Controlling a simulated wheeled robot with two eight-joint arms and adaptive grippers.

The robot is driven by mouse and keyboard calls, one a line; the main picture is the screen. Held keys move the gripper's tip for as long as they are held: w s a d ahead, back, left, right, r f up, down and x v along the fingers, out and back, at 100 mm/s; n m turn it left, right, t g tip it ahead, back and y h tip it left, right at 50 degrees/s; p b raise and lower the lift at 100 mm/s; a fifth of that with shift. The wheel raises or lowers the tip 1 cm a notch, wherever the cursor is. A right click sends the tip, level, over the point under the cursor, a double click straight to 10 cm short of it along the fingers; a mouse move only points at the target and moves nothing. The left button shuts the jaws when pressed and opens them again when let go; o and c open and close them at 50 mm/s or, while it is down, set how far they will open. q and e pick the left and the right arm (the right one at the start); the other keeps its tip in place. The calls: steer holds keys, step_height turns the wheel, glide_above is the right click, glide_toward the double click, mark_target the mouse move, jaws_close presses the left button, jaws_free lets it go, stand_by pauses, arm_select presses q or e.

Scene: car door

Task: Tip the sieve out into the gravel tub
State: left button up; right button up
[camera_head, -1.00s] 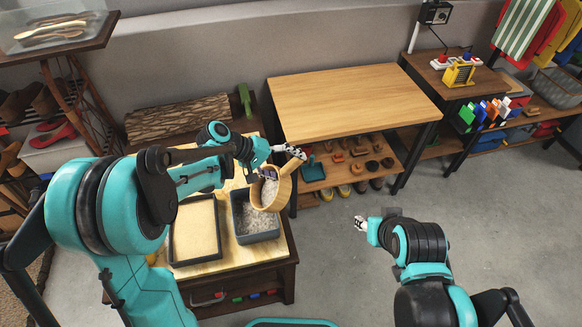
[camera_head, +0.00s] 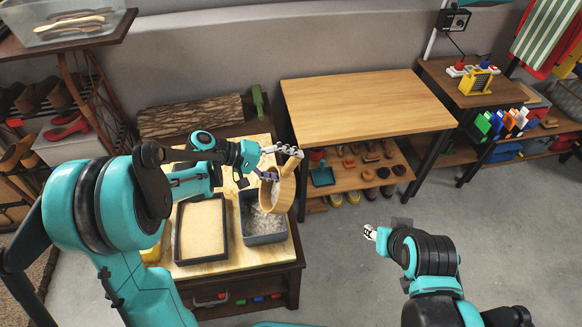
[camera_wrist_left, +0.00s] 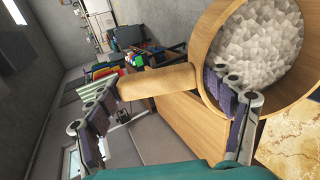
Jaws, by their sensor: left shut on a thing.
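The round wooden sieve (camera_head: 284,187) is tilted steeply over the dark gravel tub (camera_head: 264,240) on the low work table. The tub holds loose grey gravel. My left gripper (camera_head: 280,164) is shut on the sieve above the tub. In the left wrist view, the wooden handle (camera_wrist_left: 157,82) lies between the fingers of my left gripper (camera_wrist_left: 165,98), beside the sieve's rim (camera_wrist_left: 214,45). Pale grey, faceted material (camera_wrist_left: 262,45) shows inside the ring; I cannot tell how much is loose. My right gripper (camera_head: 370,232) is away from the table over the floor; its jaws are too small to read.
A dark tray of pale sand (camera_head: 201,230) stands left of the gravel tub, close beside it. A log (camera_head: 190,116) lies behind. A bare wooden bench (camera_head: 365,100) stands to the right, with small items on its lower shelf. Open floor lies at the right front.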

arm_select(q)
steer(key=shift+s+a+r+t+h+b, duration=0.1)
steer(key=shift+s+a+t+h+b, duration=0.15)
steer(key=shift+a+h+b, duration=0.6)
steer(key=shift+s+a+r+t+h+b, duration=0.15)
steer(key=shift+s+a+h+b, duration=0.25)
steer(key=shift+a+b, duration=0.7)
steer(key=s+a+t+h+b, duration=0.1)
steer(key=s+a+h+b, duration=0.1)
steer(key=a+h+b, duration=0.3)
steer(key=shift+s+a+f+t+h, duration=0.25)
steer(key=shift+a+f+h, duration=0.2)
steer(key=shift+a, duration=1.55)
steer(key=shift+r, duration=0.1)
stand_by(1.1)
step_height(320, 180, up, 5)
steer(key=p, duration=0.3)
stand_by(0.3)
